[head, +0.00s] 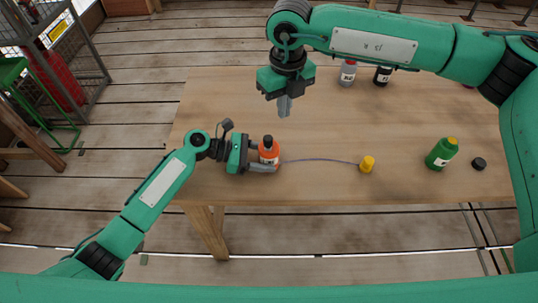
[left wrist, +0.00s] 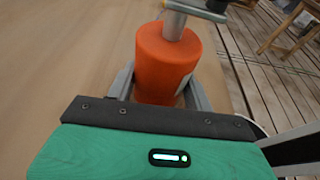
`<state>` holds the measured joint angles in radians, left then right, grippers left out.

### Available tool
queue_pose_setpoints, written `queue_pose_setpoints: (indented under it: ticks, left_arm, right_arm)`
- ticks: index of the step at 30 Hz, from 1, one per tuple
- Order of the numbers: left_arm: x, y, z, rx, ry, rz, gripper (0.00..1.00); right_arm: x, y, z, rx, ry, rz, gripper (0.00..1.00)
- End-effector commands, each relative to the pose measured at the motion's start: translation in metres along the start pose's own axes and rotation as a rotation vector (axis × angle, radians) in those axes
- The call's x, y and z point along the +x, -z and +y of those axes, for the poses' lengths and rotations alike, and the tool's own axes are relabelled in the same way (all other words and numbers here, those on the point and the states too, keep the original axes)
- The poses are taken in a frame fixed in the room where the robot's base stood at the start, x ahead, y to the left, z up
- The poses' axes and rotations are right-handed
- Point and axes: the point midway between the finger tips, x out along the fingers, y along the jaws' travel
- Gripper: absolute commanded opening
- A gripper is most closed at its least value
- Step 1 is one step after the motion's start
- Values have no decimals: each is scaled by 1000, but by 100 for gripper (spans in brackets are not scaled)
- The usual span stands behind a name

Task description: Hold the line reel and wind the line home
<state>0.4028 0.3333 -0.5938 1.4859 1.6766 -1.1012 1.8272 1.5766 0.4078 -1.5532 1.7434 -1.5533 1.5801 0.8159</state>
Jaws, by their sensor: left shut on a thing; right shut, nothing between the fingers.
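The orange line reel (head: 269,155) stands on the wooden table near its front left edge. My left gripper (head: 265,160) is shut around it from the left side. In the left wrist view the orange reel (left wrist: 167,60) sits between the two grey fingers, with a grey post and a crossbar on top, partly cut off by the frame. A thin purplish line (head: 318,160) runs from the reel across the table to a small yellow piece (head: 367,164) on the right. My right gripper (head: 285,106) is shut and empty, pointing down over the table behind the reel.
A green bottle (head: 441,154) and a black cap (head: 479,164) stand at the right of the table (head: 330,125). A grey-capped bottle (head: 348,73) and a dark bottle (head: 383,76) stand at the back, close to my right arm. The table's middle is clear.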

Motion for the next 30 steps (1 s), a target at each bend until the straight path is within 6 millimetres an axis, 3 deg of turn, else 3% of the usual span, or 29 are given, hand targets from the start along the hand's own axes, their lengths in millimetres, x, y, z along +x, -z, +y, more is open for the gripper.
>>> queue_pose_setpoints:
  ticks: [8,21,30]
  left_arm:
    - [0,0,0,0,0,0,39]
    - [0,0,0,0,0,0,39]
    - [0,0,0,0,0,0,39]
  right_arm:
    - [15,0,-2,-4,15,1,0]
    - [63,0,-2,-3,13,1,0]
    - [66,0,-2,-4,13,0,0]
